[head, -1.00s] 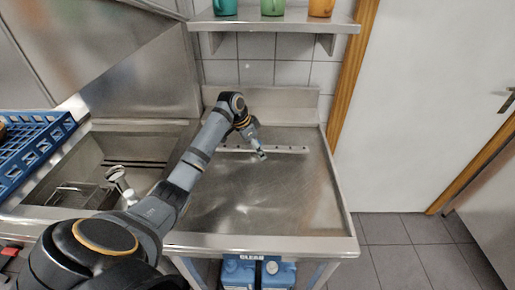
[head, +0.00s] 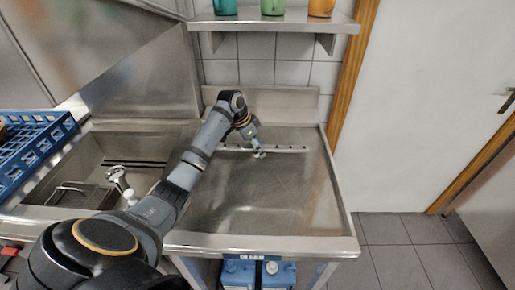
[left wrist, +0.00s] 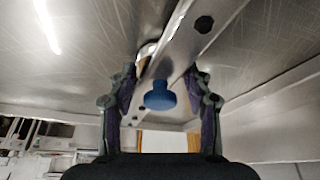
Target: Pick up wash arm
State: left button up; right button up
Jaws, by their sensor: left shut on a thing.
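The wash arm (head: 288,149) is a long, thin steel bar with dark holes. It lies across the back of the steel drainboard in the head view. In the left wrist view the wash arm (left wrist: 190,45) runs from the upper right toward the middle, with a round blue knob (left wrist: 160,96) on it. My left gripper (head: 259,154) is at the middle of the bar. In the left wrist view its fingers (left wrist: 160,75) stand on either side of the bar, shut on it. The contact itself is partly hidden. My right gripper is not in view.
The bare drainboard (head: 265,195) is clear in front of the bar. A sink (head: 80,160) with a wire basket and a spray head (head: 117,178) lies to the left, beside a blue rack (head: 30,150). A shelf with cups (head: 280,22) hangs above the back.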

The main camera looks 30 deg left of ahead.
pick_arm(q)
jog(key=shift+r, duration=0.4)
jog(key=s+a+r+b, duration=0.2)
jog(key=s+r+b, duration=0.5)
jog(key=s+r, duration=0.5)
jog(key=shift+s+b, duration=0.4)
jog(key=shift+s, duration=0.55)
jog(key=shift+a, duration=0.1)
